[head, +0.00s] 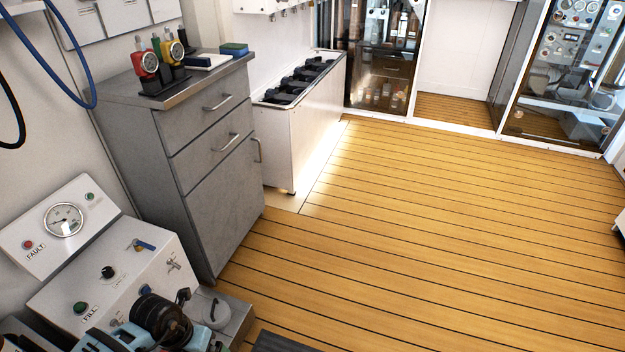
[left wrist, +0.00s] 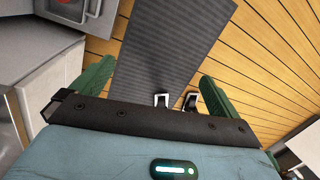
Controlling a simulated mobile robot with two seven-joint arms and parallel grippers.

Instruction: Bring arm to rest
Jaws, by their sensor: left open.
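The fill panel (head: 110,275) is at the lower left of the head view. It has a round white gauge (head: 63,220), a red button marked FAULT, a green button marked FILL (head: 81,308), a black knob and a blue lever (head: 144,245). My left arm (head: 150,325), teal and black, shows at the bottom edge in front of the panel; its fingertips cannot be made out there. In the left wrist view my left gripper (left wrist: 157,88) has its two green fingers spread wide, with nothing seen between them but the background. My right gripper is in neither view.
A grey cabinet (head: 215,165) stands behind the panel, with handheld gauges and a sponge on top. The plank floor (head: 430,215) is open to the right. A dark ribbed mat (left wrist: 175,45) lies below the left wrist.

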